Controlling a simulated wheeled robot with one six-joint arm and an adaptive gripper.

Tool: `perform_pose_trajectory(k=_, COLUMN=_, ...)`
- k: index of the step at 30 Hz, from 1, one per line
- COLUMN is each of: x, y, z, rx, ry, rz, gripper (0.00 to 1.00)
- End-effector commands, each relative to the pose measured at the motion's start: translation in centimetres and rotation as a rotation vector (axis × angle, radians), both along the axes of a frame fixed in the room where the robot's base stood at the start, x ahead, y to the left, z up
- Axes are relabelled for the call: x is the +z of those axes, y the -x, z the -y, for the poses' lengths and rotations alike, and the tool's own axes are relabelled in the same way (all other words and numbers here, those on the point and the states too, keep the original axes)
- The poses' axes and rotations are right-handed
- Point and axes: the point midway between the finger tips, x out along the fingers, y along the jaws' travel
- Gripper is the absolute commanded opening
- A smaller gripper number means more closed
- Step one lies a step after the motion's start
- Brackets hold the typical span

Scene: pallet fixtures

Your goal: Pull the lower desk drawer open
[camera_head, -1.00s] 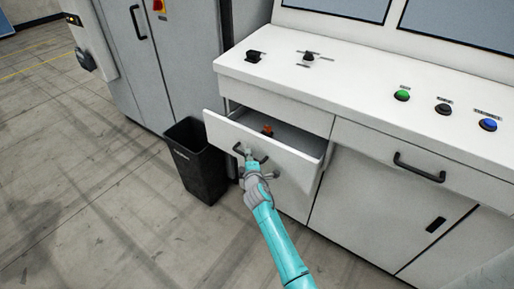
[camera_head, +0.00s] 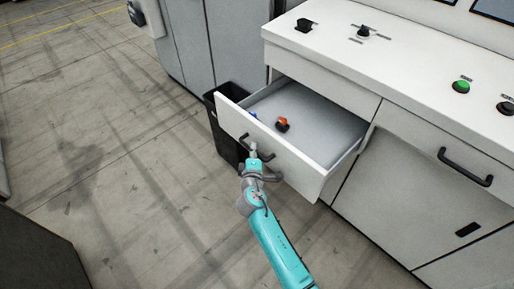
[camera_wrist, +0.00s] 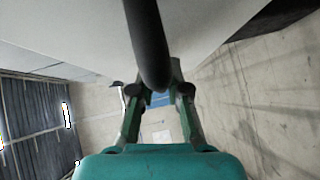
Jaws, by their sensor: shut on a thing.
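The white desk drawer (camera_head: 290,155) stands well out from the desk front (camera_head: 410,175), below a plain white panel. Its inside shows from above. My gripper (camera_head: 254,151) is at the drawer's black bar handle (camera_head: 270,157), on the front face. In the wrist view the dark handle (camera_wrist: 148,40) runs down between the two fingers of my gripper (camera_wrist: 158,92), which are shut on it. The exact contact on the bar is partly hidden by the fingers.
An orange and black object (camera_head: 282,124) lies in the drawer, with a small blue one (camera_head: 253,115) near its front left corner. A black bin (camera_head: 222,130) stands close behind the drawer's left side. Open concrete floor (camera_head: 110,160) lies at the left.

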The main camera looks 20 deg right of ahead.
Motion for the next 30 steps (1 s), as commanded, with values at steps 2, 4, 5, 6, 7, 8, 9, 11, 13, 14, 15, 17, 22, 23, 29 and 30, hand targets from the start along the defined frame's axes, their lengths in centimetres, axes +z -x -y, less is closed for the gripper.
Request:
perform_pose_trajectory(k=2, x=-0.1, y=0.0, z=-0.1, rx=0.001, ry=0.000, rz=-0.001, gripper=0.00)
perform_pose_trajectory(k=4, x=-0.1, y=0.0, z=-0.1, rx=0.001, ry=0.000, rz=-0.001, gripper=0.00)
perform_pose_trajectory(k=5, x=-0.1, y=0.0, z=-0.1, rx=0.001, ry=0.000, rz=-0.001, gripper=0.00)
perform_pose_trajectory(k=6, x=-0.1, y=0.0, z=-0.1, rx=0.001, ry=0.000, rz=-0.001, gripper=0.00)
perform_pose_trajectory(k=7, x=-0.1, y=0.0, z=-0.1, rx=0.001, ry=0.000, rz=-0.001, gripper=0.00)
perform_pose_trajectory(k=8, x=-0.1, y=0.0, z=-0.1, rx=0.001, ry=0.000, rz=-0.001, gripper=0.00)
perform_pose_trajectory(k=9, x=-0.1, y=0.0, z=-0.1, rx=0.001, ry=0.000, rz=-0.001, gripper=0.00)
perform_pose_trajectory(k=11, x=-0.1, y=0.0, z=-0.1, rx=0.001, ry=0.000, rz=-0.001, gripper=0.30)
perform_pose_trajectory(k=13, x=-0.1, y=0.0, z=-0.1, rx=0.001, ry=0.000, rz=-0.001, gripper=0.41)
perform_pose_trajectory(k=14, x=-0.1, y=0.0, z=-0.1, rx=0.001, ry=0.000, rz=-0.001, gripper=0.41)
perform_pose_trajectory(k=15, x=0.0, y=0.0, z=-0.1, rx=0.001, ry=0.000, rz=-0.001, gripper=0.41)
perform_pose_trajectory(k=17, x=0.0, y=0.0, z=-0.1, rx=0.001, ry=0.000, rz=-0.001, gripper=0.41)
perform_pose_trajectory(k=22, x=0.0, y=0.1, z=-0.1, rx=0.001, ry=0.000, rz=-0.001, gripper=0.41)
perform_pose_trajectory(k=23, x=0.0, y=0.2, z=-0.2, rx=0.001, ry=0.000, rz=-0.001, gripper=0.41)
perform_pose_trajectory(k=29, x=0.3, y=2.4, z=-1.2, rx=0.002, ry=0.000, rz=-0.002, gripper=0.41)
perform_pose_trajectory(k=30, x=0.4, y=3.0, z=-1.5, rx=0.003, ry=0.000, rz=-0.002, gripper=0.41)
